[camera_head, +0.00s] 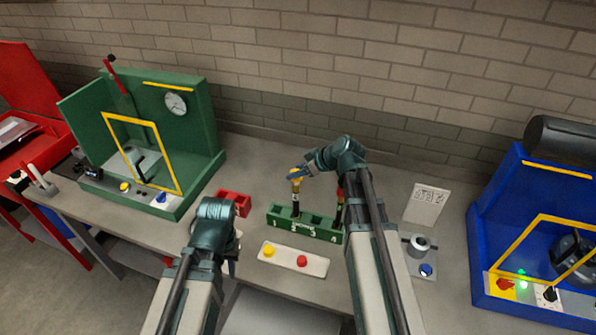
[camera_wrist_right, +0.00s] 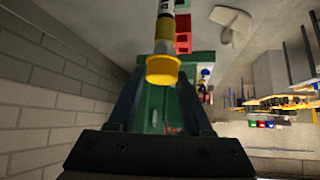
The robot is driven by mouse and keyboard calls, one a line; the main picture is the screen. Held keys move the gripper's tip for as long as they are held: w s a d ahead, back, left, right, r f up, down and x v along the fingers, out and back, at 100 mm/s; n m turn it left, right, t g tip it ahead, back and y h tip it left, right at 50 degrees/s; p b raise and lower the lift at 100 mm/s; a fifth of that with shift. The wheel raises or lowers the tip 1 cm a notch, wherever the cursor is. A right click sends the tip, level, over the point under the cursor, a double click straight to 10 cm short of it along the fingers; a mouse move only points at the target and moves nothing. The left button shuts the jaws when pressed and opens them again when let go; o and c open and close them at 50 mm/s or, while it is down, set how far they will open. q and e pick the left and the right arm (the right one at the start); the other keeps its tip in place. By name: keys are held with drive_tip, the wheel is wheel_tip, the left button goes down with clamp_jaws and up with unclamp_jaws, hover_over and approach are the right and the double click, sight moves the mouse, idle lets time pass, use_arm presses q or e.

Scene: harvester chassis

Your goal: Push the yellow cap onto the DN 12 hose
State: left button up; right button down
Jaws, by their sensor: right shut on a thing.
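My right gripper (camera_head: 300,172) is at the top of an upright hose (camera_head: 296,205) in the green numbered rack (camera_head: 322,236). In the right wrist view its fingers (camera_wrist_right: 160,95) are on either side of a yellow cap (camera_wrist_right: 162,72) and shut on it. The cap is in line with the end of the banded hose (camera_wrist_right: 166,25); I cannot tell how far it is seated. Another yellow cap (camera_head: 268,251) lies on the white tray (camera_head: 285,264). My left gripper (camera_head: 231,266) points down left of the tray, mostly hidden by its wrist.
A red cap (camera_head: 302,261) lies on the tray. A second, red-topped hose (camera_head: 340,208) stands at the rack's right end, beside my right arm. A red bin (camera_head: 237,200) is left of the rack. The green machine (camera_head: 195,130) and blue machine (camera_head: 490,215) flank the work area.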

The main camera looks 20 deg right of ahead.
drive_tip(key=shift+f+b, duration=0.8)
drive_tip(key=shift+f, duration=0.15)
drive_tip(key=shift+r, duration=0.1)
drive_tip(key=shift+c, duration=1.2)
unclamp_jaws()
drive_tip(key=p+v, duration=1)
drive_tip(key=v, duration=0.4)
drive_tip(key=shift+a, duration=0.1)
